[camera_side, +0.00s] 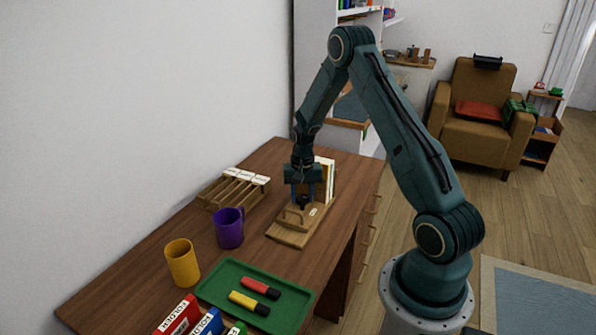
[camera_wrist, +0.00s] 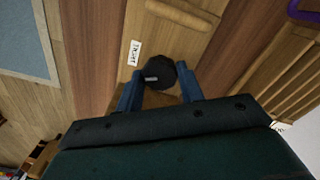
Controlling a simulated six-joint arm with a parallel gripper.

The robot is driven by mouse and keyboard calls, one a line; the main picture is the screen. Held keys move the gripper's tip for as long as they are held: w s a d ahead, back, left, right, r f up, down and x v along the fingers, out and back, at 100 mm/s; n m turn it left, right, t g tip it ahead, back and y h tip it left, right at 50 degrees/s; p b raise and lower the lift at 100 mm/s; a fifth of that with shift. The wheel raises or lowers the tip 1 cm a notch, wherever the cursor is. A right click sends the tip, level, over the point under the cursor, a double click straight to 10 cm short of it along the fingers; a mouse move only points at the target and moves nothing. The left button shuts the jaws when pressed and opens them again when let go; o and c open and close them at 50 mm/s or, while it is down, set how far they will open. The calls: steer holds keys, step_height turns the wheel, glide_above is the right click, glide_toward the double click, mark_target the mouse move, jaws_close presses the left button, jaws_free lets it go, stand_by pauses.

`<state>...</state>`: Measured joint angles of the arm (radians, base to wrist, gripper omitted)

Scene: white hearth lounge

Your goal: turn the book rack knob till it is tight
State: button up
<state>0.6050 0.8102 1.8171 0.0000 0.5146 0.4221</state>
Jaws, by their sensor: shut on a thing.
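The book rack (camera_side: 290,232) is a light wooden base on the desk with a few books (camera_side: 328,178) standing at its far end. Its knob (camera_wrist: 159,72) is black and faceted with a pale mark on it; in the side view it is a small dark shape (camera_side: 303,201). My gripper (camera_side: 305,190) points down over the rack, and its blue fingers (camera_wrist: 160,88) are shut on the knob from two sides. A white label reading "TIGHT" (camera_wrist: 134,53) lies on the rack beside the knob. The pale mark does not point at the label.
A wooden sorter (camera_side: 233,190), a purple mug (camera_side: 229,229) and a yellow mug (camera_side: 183,263) stand left of the rack. A green tray (camera_side: 287,317) with two markers (camera_side: 254,297) lies in front. Folders (camera_side: 180,317) stand at the near edge.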

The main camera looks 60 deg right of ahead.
mark_target(302, 197)
steer(key=shift+m, duration=2.2)
steer(key=o, duration=1)
steer(key=shift+r, duration=0.1)
step_height(302, 197, up, 14)
steer(key=shift+f, duration=0.15)
